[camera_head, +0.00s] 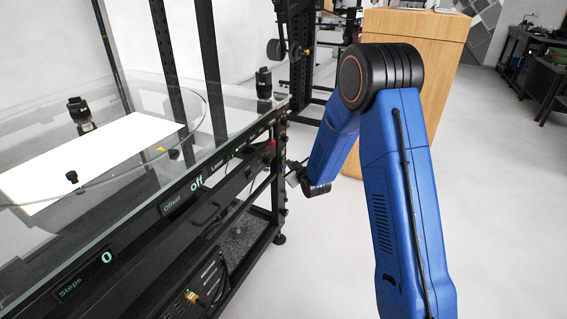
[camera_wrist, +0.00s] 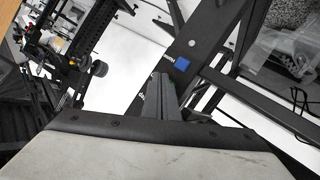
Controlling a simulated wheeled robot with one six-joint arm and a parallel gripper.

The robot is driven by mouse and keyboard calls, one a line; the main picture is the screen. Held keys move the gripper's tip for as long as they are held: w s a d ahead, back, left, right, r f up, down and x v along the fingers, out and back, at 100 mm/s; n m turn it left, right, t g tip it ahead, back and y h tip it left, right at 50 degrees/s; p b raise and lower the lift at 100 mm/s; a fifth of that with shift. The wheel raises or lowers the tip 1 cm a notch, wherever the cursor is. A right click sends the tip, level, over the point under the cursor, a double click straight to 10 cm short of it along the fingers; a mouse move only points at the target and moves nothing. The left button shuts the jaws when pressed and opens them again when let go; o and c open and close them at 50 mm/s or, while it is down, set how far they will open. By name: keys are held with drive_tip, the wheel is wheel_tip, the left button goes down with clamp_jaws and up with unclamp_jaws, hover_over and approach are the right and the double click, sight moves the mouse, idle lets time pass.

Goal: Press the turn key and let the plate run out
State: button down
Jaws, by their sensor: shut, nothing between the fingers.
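In the head view my gripper (camera_head: 292,179) is small, at the right end of the turntable's front panel, and my arm partly hides that area. The round glass plate (camera_head: 205,113) lies on the turntable at the left, seen edge-on in part.
Panel displays read "Steps 0" (camera_head: 86,274) and "Offset off" (camera_head: 184,193). A red button (camera_head: 272,143) is near the panel's right end.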

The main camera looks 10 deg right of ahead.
drive_tip(key=shift+w+a, duration=0.25)
drive_tip(key=shift+a, duration=0.1)
idle(0.6)
drive_tip(key=shift+s+d, duration=0.1)
drive_tip(key=shift+d, duration=0.05)
drive_tip(key=shift+s+d, duration=0.45)
drive_tip(key=shift+d, duration=0.2)
idle(0.3)
drive_tip(key=shift+s+d, duration=0.75)
drive_tip(key=shift+d, duration=0.25)
drive_tip(key=shift+s+d, duration=0.7)
drive_tip(key=shift+d, duration=0.25)
idle(4.0)
